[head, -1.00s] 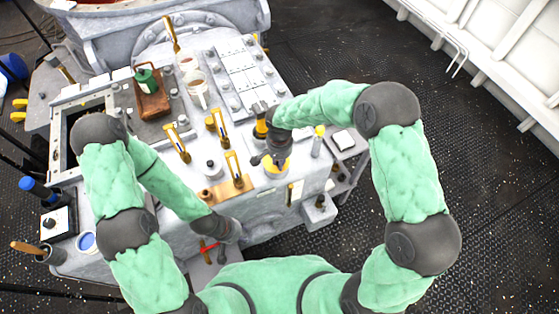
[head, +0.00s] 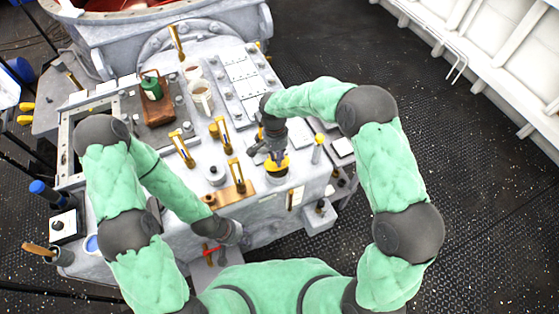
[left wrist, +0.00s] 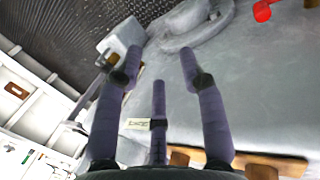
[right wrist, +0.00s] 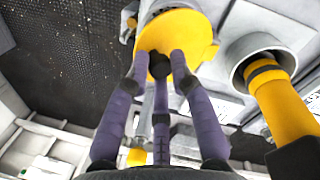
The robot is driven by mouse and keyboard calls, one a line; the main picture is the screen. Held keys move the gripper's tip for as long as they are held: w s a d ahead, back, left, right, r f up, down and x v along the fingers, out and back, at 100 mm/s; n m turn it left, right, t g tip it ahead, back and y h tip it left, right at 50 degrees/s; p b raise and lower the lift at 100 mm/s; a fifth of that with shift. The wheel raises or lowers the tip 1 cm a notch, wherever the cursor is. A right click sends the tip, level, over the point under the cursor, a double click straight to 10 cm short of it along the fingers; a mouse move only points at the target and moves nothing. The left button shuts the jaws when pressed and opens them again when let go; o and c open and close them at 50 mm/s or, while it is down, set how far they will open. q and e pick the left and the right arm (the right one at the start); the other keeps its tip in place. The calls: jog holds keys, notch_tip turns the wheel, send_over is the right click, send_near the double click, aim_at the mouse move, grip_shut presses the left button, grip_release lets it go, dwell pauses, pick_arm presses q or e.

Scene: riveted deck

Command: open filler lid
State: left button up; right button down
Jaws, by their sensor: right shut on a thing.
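The round yellow filler lid (head: 283,164) sits at the front right of the grey machine block, over a short grey neck. In the right wrist view the lid (right wrist: 205,32) fills the space beyond the fingertips. My right gripper (head: 271,153) is above the lid, pointing down. My left gripper (head: 225,254) hangs low before the block's front face. Its fingers (left wrist: 158,62) are spread apart and empty.
Brass levers (head: 237,175) stand close left of the lid. A yellow-and-black handle (right wrist: 285,95) sits in a round socket beside it. A yellow-topped post (head: 318,147) is to its right. Mugs (head: 201,98) and a wooden tray (head: 158,108) are farther back. A red handle (left wrist: 263,11) is near my left gripper.

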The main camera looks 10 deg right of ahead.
aim_at(281, 169)
pick_arm(q)
jog(key=shift+r, duration=0.1)
dwell(0.6)
